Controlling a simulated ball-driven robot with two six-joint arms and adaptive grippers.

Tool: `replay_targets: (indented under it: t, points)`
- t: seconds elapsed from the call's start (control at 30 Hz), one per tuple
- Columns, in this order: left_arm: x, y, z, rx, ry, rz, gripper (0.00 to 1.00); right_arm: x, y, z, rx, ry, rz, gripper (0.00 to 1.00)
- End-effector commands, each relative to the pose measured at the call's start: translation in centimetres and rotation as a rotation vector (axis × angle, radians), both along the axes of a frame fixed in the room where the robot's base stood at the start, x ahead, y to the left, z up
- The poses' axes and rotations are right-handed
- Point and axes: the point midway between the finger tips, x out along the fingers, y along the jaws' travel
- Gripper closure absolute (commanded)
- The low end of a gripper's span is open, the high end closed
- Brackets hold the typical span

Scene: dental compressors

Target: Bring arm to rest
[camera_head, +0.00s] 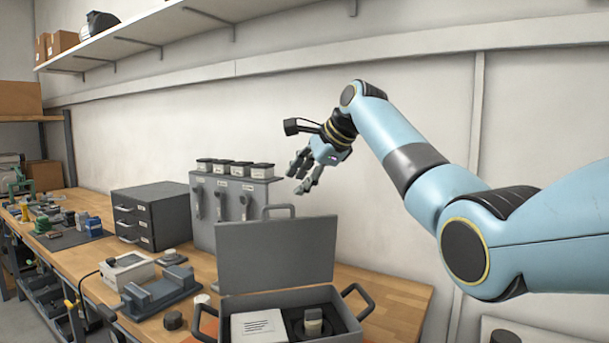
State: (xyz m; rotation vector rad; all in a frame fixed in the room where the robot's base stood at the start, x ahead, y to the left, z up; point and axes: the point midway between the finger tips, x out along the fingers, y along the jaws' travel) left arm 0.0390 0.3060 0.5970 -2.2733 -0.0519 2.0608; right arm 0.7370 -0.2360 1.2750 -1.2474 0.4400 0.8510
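My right arm (405,155) is light blue and comes in from the right, reaching up and across in front of the wall. Its gripper (299,180) hangs above the bench, above and behind the open lid of a grey case. The gripper's fingers are apart and nothing shows between them. It appears clear of the case and of the grey cabinet to its left. My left arm and gripper are not in view.
An open grey case (348,322) stands on the wooden bench (398,295), holding a white card and a small jar. Left of it are a grey cabinet (233,222) topped with several jars, a dark drawer unit (150,214) and a device (160,292). A shelf (160,28) runs above.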

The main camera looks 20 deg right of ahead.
Motion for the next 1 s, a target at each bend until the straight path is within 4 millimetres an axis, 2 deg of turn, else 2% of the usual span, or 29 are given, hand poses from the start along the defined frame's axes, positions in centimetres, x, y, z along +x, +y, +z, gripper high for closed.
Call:
replay_targets:
  t: [0.2,0.67,0.77,0.87,0.9,0.97,1.0]
  points:
    - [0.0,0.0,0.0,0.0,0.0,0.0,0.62,-0.9,-0.4,1.0,-0.001,0.0,0.001,0.66]
    - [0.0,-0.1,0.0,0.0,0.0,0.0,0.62,-1.1,-0.4,0.6,-0.008,0.0,0.006,0.66]
    - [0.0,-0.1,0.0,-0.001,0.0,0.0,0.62,-2.3,-0.6,-2.0,-0.062,0.003,0.042,0.66]
    - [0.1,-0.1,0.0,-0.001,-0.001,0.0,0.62,-5.3,-0.8,-7.2,-0.184,0.005,0.132,0.66]
    - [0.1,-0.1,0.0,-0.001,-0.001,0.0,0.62,-7.1,-0.9,-9.8,-0.248,0.004,0.184,0.66]
    - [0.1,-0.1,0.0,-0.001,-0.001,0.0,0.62,-10.4,-1.2,-13.5,-0.352,0.005,0.274,0.66]
    - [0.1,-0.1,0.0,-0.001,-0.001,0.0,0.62,-12.8,-1.3,-15.8,-0.421,0.006,0.338,0.66]
